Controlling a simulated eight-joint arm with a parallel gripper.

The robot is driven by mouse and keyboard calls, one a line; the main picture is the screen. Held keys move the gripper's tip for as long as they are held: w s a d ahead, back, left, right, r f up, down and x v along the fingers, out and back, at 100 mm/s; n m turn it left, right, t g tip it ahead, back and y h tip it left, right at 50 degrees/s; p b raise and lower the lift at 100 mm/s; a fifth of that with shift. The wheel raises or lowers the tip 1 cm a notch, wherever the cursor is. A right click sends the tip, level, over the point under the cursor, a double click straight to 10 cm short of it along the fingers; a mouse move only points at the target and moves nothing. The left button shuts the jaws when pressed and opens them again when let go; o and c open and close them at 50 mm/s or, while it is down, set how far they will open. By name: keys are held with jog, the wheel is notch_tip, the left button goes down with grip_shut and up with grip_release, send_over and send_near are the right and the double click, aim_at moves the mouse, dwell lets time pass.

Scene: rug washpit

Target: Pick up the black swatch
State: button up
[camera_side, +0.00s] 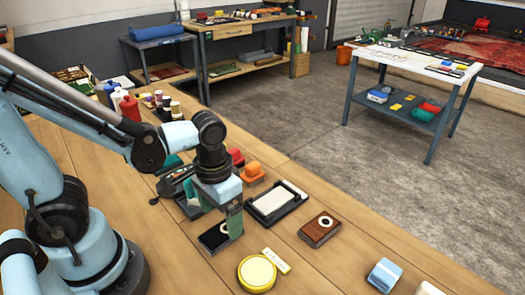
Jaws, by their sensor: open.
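The black swatch (213,238) is a dark flat block with a small pale round spot on top. It lies on the wooden workbench, near its middle in the side view. My gripper (222,215) points down right above and beside it, with its jaws open. The greenish finger on the right overlaps the swatch's right part in the picture, so that part is hidden. I cannot tell whether a finger touches the swatch.
A white-topped black tray (277,202) and a brown swatch (320,229) lie to the right. A round yellow tin (257,273) sits in front. Orange and red brushes (252,171) stand behind. A blue-and-white block (384,275) lies further right. Bare wood separates these.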

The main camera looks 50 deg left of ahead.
aim_at(221, 233)
jog(key=shift+s+f, duration=0.15)
jog(key=shift+f, duration=0.9)
jog(key=shift+s+f, duration=0.1)
jog(key=shift+f, duration=0.95)
jog(key=c, duration=1.2)
jog(key=shift+o, duration=0.2)
jog(key=shift+r, duration=0.2)
